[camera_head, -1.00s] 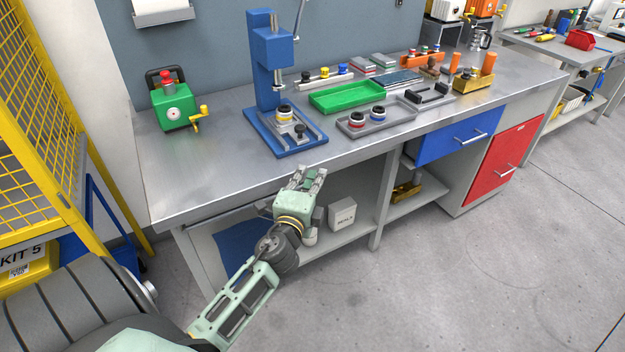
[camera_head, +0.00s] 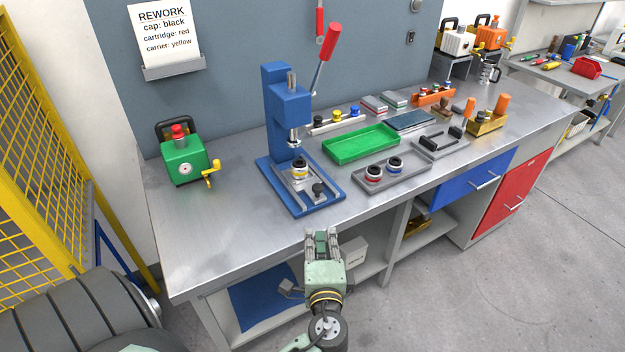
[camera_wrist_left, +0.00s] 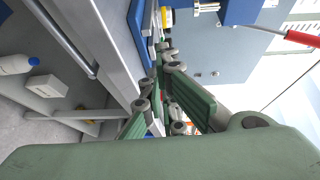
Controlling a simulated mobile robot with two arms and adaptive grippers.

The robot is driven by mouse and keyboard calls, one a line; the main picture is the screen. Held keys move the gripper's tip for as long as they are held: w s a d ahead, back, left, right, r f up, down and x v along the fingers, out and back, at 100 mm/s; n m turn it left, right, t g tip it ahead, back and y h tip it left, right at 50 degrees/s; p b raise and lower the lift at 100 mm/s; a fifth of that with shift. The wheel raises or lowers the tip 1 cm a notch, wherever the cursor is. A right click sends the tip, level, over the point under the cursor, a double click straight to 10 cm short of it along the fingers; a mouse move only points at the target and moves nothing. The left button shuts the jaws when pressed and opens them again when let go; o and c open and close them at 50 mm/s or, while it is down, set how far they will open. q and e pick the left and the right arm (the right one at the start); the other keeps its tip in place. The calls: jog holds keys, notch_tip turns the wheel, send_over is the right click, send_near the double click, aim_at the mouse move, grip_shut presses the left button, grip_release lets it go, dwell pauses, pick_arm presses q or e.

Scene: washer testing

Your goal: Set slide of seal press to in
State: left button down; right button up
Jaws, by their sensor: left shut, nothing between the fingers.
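The blue seal press (camera_head: 285,110) stands on the bench, its red-handled lever (camera_head: 323,58) raised. On its base is a grey slide (camera_head: 293,183) with a black knob (camera_head: 318,188) near the front. A part with a yellow band (camera_head: 300,171) sits on the slide, below the ram and apparently in front of it. My left gripper (camera_head: 322,234) is shut and empty at the bench's front edge, in front of the press and apart from the knob. In the left wrist view the fingers (camera_wrist_left: 160,85) partly hide the press. My right gripper is not in view.
A green device (camera_head: 183,163) with a yellow crank stands left of the press. A grey tray (camera_head: 405,181) with two ringed parts and a green tray (camera_head: 360,143) lie to its right. The bench's front left (camera_head: 215,240) is clear. A yellow mesh cage (camera_head: 35,150) stands at far left.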

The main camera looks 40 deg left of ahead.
pick_arm(q)
jog(key=p, duration=0.2)
send_near(311, 196)
jog(key=d+r, duration=0.2)
jog(key=p+x, duration=0.1)
jog(key=x, duration=0.6)
jog(key=shift+w+a+f+p, duration=0.1)
jog(key=shift+w+f+p, duration=0.15)
jog(key=shift+p, duration=0.1)
jog(key=shift+w, duration=0.1)
jog(key=shift+a+f, duration=0.1)
jog(key=a+b, duration=0.1)
jog(key=w+a+b, duration=0.1)
jog(key=a, duration=0.1)
jog(key=shift+w, duration=0.1)
jog(key=shift+w+a, duration=0.15)
jog(key=shift+a, duration=0.1)
jog(key=shift+r, duration=0.25)
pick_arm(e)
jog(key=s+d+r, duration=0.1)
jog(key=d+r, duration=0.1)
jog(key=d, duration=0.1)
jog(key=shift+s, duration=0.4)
pick_arm(q)
jog(key=shift+f, duration=0.1)
